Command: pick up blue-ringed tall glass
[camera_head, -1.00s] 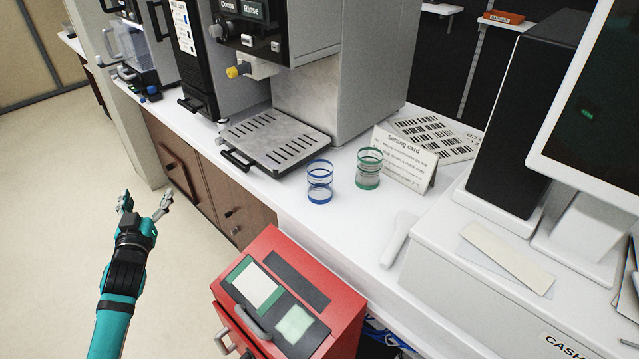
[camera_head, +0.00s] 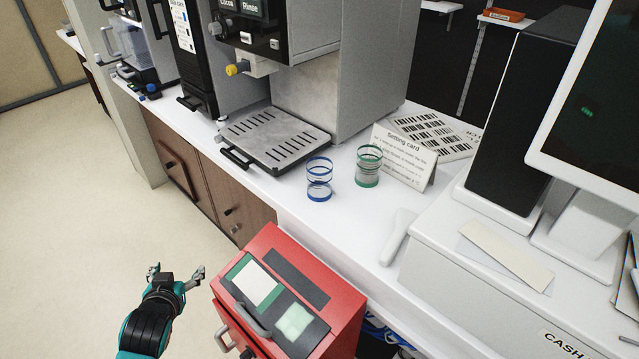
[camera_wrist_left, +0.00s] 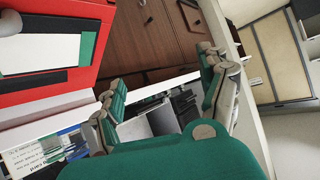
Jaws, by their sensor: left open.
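The blue-ringed tall glass (camera_head: 320,180) stands upright on the white counter (camera_head: 300,215), in front of the drip tray's right corner. A green-ringed glass (camera_head: 368,166) stands to its right, apart from it. My left gripper (camera_head: 177,272) is open and empty in the head view, low at the left of the red box and well away from the glass. My right gripper is not in view.
The red box (camera_head: 345,290), also in the left wrist view (camera_wrist_left: 80,12), stands between my left gripper and the counter. A drink machine with a drip tray (camera_head: 275,138) is behind the glasses. A setting card (camera_head: 405,160) and a white handheld scanner (camera_head: 398,238) are to their right.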

